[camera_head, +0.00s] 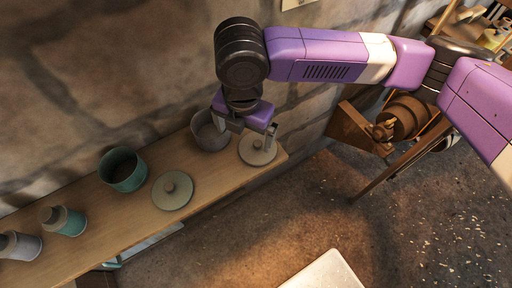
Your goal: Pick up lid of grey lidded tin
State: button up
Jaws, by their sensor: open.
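The grey tin (207,139) stands open on the wooden shelf, near its right end. A round pale grey lid (250,158) with a knob on top lies flat on the shelf, just right of the grey tin. My gripper (245,137) is open and points down over the grey tin and this lid. One finger appears in front of the tin and the other beside the lid's knob. I cannot tell whether either finger touches anything. Nothing shows between the fingers.
A teal open tin (122,171) and a grey-green knobbed lid (172,191) are further left on the wooden shelf (120,220). The stone wall runs behind. Wooden furniture (360,130) stands at right.

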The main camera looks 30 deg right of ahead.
aim_at(258, 143)
jog(key=d, duration=0.3)
jog(key=shift+s+f+h, duration=0.1)
jog(key=shift+s+h, duration=0.15)
jog(key=shift+h, duration=0.15)
jog(key=shift+w+d+f+p, duration=0.15)
jog(key=shift+f+p, duration=0.4)
jog(key=shift+f, duration=1.35)
jog(key=shift+w+d+f+p, duration=0.1)
jog(key=shift+d+f+p, duration=0.3)
jog(key=shift+f, duration=1.45)
jog(key=shift+a, duration=0.2)
jog(key=c, duration=1)
